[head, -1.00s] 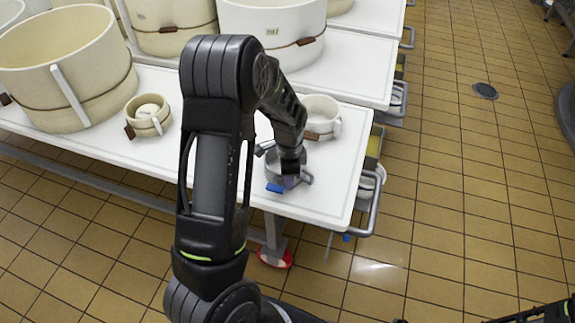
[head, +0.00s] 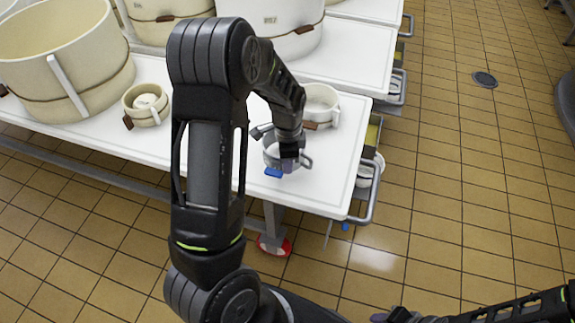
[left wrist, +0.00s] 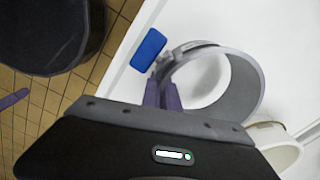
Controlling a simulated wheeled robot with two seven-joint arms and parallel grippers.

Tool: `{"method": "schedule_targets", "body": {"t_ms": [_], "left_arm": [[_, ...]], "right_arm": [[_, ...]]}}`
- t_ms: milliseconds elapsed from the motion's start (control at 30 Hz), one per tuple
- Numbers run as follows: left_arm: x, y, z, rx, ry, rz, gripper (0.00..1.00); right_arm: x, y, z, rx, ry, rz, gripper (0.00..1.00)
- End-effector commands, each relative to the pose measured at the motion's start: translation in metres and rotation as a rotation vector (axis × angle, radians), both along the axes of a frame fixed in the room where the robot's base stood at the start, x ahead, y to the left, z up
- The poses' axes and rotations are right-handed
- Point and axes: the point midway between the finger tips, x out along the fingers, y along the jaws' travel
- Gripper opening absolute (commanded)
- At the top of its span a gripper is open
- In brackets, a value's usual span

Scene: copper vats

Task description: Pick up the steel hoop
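The steel hoop (head: 271,157), a grey ring with a clamp on its side, is at the front right of the white table. In the left wrist view the hoop (left wrist: 243,85) shows as an open band with white tabletop seen through it. My left gripper (head: 287,166) is at the hoop's near side. Its two purple fingers (left wrist: 163,92) are close together at the band by the clamp, and look closed on it. No clear gap shows between hoop and table. My right gripper (head: 385,318) is low at the bottom edge, far from the hoop, its fingers mostly cut off.
A blue block (head: 273,172) lies beside the hoop near the front edge. A small cream tub (head: 322,105) stands just behind it. Another small tub (head: 146,105) and large cream tubs (head: 65,60) stand left and behind. Tiled floor is open to the right.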

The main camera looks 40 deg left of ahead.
Motion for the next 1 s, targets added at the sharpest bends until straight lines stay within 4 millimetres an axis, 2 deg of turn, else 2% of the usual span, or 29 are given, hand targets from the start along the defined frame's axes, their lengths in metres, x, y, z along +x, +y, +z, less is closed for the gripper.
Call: {"method": "schedule_targets", "body": {"t_ms": [33, 200, 400, 533, 1000], "left_arm": [[0.001, 0.000, 0.012, 0.000, -0.005, 0.000, 0.00], [0.002, 0.000, 0.046, 0.000, -0.006, -0.001, 0.00], [0.001, 0.000, 0.074, 0.000, -0.004, 0.000, 0.00], [0.001, 0.000, 0.080, 0.001, -0.002, 0.000, 0.00], [0.001, 0.000, 0.079, 0.000, -0.001, 0.001, 0.00]], "right_arm": [[0.000, 0.000, 0.003, 0.000, 0.000, 0.000, 0.36], [0.000, 0.000, 0.008, 0.000, 0.000, 0.000, 0.36], [0.000, 0.000, 0.012, 0.000, 0.000, 0.000, 0.36], [0.000, 0.000, 0.012, 0.000, 0.000, 0.000, 0.36], [0.000, 0.000, 0.012, 0.000, 0.000, 0.000, 0.36]]}}
